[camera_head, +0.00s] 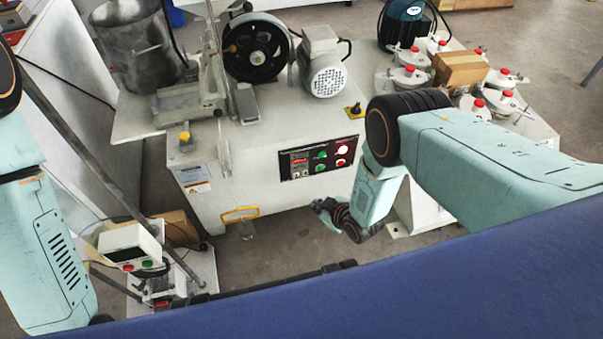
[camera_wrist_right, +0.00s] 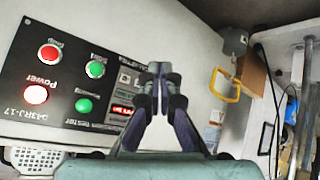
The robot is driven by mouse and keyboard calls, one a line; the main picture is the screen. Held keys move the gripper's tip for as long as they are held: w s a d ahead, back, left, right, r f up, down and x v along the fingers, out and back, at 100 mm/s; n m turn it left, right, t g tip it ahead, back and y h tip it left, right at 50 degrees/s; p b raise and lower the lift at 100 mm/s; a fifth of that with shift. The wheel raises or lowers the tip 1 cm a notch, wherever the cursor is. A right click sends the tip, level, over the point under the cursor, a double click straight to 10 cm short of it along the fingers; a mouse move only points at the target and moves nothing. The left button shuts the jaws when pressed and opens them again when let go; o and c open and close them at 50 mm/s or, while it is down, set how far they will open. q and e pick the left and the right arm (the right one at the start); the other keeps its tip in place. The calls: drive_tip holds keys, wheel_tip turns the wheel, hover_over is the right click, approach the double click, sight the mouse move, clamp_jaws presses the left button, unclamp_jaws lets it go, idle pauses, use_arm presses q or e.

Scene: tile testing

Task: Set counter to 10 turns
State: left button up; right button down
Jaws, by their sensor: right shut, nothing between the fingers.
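The black control panel (camera_head: 318,158) is on the front of the white testing machine (camera_head: 215,185). Its counter (camera_head: 299,161) has a lit red display and sits at the panel's left. In the right wrist view the panel is upside down, and the counter (camera_wrist_right: 123,109) is partly hidden behind my fingers. A red button (camera_wrist_right: 49,54), a green button (camera_wrist_right: 96,69), a lit power light (camera_wrist_right: 36,95) and another green one (camera_wrist_right: 84,105) show there. My right gripper (camera_head: 323,207) is shut and empty, below and in front of the panel; its fingertips (camera_wrist_right: 160,72) point toward the machine. My left gripper is out of view.
A yellow handle (camera_head: 240,213) sticks out low on the machine's front. A small device (camera_head: 130,245) with red and green buttons stands at the lower left. A motor (camera_head: 325,75) and wheel (camera_head: 257,50) sit on top. The floor before the panel is clear.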

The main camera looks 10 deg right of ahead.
sight(305, 172)
drive_tip(key=shift+w+d, duration=0.1)
drive_tip(key=w+b, duration=0.3)
drive_tip(key=w, duration=0.5)
drive_tip(key=shift+w+b, duration=0.3)
drive_tip(key=shift+w, duration=0.15)
idle(1.4)
drive_tip(key=shift+w, duration=0.3)
drive_tip(key=shift+w+a, duration=0.2)
drive_tip(key=shift+w, duration=0.15)
idle(0.6)
drive_tip(key=shift+s, duration=0.2)
drive_tip(key=shift+s+p, duration=0.6)
